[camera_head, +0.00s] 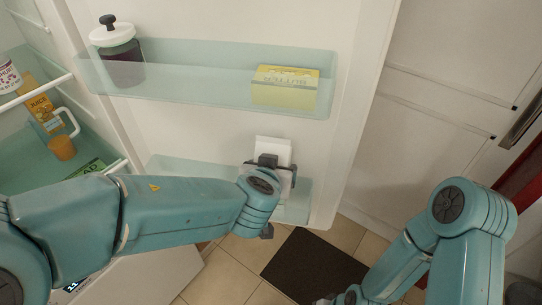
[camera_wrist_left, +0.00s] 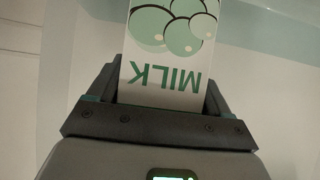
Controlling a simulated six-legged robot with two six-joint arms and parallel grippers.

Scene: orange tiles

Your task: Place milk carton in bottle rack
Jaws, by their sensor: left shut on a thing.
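The milk carton (camera_wrist_left: 166,75) is white with green circles and the word MILK, upside down in the left wrist view. My left gripper (camera_wrist_left: 160,98) is shut on it, one finger on each side. In the head view the white carton (camera_head: 273,148) shows at the lower door shelf, the bottle rack (camera_head: 205,170). My left gripper (camera_head: 270,167) is in front of that rack. Whether the carton is inside the rack or touches it, I cannot tell. My right gripper (camera_head: 345,297) is at the bottom edge, mostly cut off.
The upper door shelf (camera_head: 200,75) holds a dark jar with a white lid (camera_head: 118,50) and a yellow butter box (camera_head: 284,88). A dark mat (camera_head: 312,265) lies on the tiled floor.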

